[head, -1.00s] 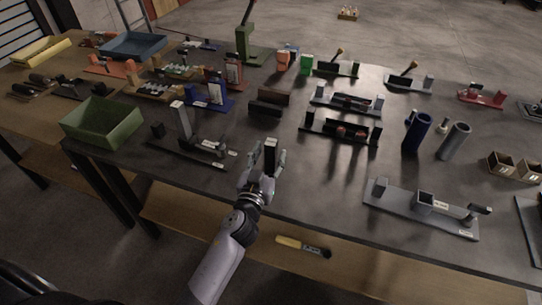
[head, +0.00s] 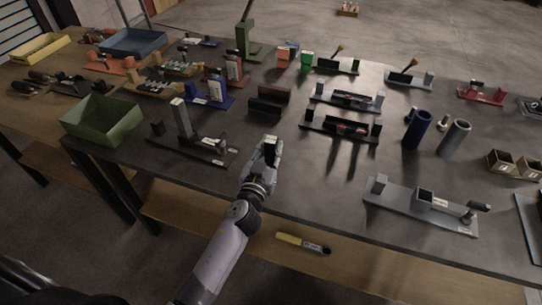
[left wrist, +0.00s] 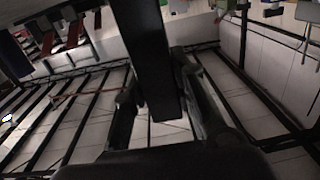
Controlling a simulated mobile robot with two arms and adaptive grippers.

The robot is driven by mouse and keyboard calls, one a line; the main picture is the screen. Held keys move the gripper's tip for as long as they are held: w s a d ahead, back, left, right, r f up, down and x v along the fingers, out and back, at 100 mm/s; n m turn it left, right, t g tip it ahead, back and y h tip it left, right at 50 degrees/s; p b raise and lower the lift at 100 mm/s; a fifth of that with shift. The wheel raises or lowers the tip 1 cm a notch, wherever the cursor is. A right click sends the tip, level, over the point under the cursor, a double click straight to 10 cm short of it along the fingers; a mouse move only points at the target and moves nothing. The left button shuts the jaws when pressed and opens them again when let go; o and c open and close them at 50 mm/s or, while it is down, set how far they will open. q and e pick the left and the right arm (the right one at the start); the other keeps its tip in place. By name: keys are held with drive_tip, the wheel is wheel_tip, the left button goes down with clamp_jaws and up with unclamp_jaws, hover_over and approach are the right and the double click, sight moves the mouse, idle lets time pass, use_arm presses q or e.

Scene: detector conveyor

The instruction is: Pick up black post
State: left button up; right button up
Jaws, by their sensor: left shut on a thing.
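The black post (head: 271,146) is held by my left gripper (head: 268,160) over the front part of the dark table in the head view. It stands up out of the fingers, with a pale mark near its upper end. In the left wrist view the post (left wrist: 147,55) is a long dark bar running down between the two fingers (left wrist: 160,108). The gripper is shut on it. The fingers hide its lower part in the head view. My right gripper is in neither view.
A dark fixture with a tall upright (head: 182,120) stands left of the gripper, near a green bin (head: 103,138). A grey fixture (head: 400,197) lies to the right. Two cylinders, blue (head: 418,130) and grey (head: 454,139), stand behind it.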

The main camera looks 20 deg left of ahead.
use_arm(q)
clamp_jaws()
drive_tip(key=shift+r, duration=0.15)
